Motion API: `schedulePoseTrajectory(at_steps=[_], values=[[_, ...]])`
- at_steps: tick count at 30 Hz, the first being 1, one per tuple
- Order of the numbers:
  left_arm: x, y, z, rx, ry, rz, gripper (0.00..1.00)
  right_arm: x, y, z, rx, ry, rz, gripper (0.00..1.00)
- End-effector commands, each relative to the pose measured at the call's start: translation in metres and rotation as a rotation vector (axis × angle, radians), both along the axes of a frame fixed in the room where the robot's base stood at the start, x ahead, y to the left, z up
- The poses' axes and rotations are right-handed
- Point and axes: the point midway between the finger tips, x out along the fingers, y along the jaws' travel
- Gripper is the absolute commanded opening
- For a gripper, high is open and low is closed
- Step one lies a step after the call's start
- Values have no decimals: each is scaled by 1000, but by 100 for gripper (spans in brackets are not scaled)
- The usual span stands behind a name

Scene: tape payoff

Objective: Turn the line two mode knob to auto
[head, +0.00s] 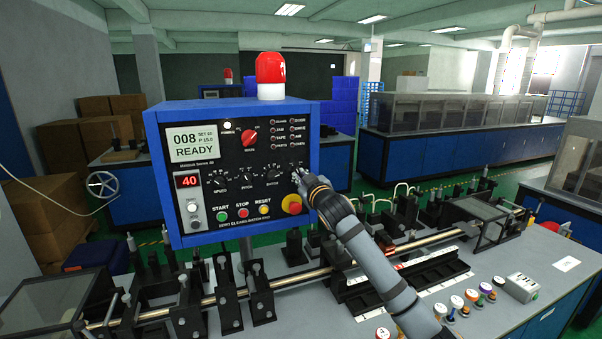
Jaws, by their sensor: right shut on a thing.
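A blue control box (160,180) with a black panel stands at the centre left. A red knob (249,138) sits high on the panel, with the small label below it hard to read. Small black knobs (219,180) sit in a row lower down, one more in the middle (247,178) and one to the right (273,175). My right gripper (298,177) is at the panel's right edge, at the end of this row, shut on what looks like a knob that its fingers mostly hide. Which knob is line two's cannot be read. My left gripper is out of view.
A red beacon (270,75) stands on the box. Green, red and yellow buttons and a red emergency button (291,204) sit low on the panel, the latter just below my right gripper. A bench with black fixtures and a copper rod (310,274) lies below.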

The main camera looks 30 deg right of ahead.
Motion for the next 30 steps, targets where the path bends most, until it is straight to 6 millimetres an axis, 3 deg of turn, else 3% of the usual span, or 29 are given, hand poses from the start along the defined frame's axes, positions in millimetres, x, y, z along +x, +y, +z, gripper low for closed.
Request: schedulePoseTrajectory(at_steps=[9,24,25,30], values=[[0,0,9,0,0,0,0,0,0,2,-95,21,1,0],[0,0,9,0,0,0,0,0,0,1,-110,24,0,0],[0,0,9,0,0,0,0,0,0,1,-110,24,0,15],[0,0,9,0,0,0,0,0,0,1,-109,25,0,34]])
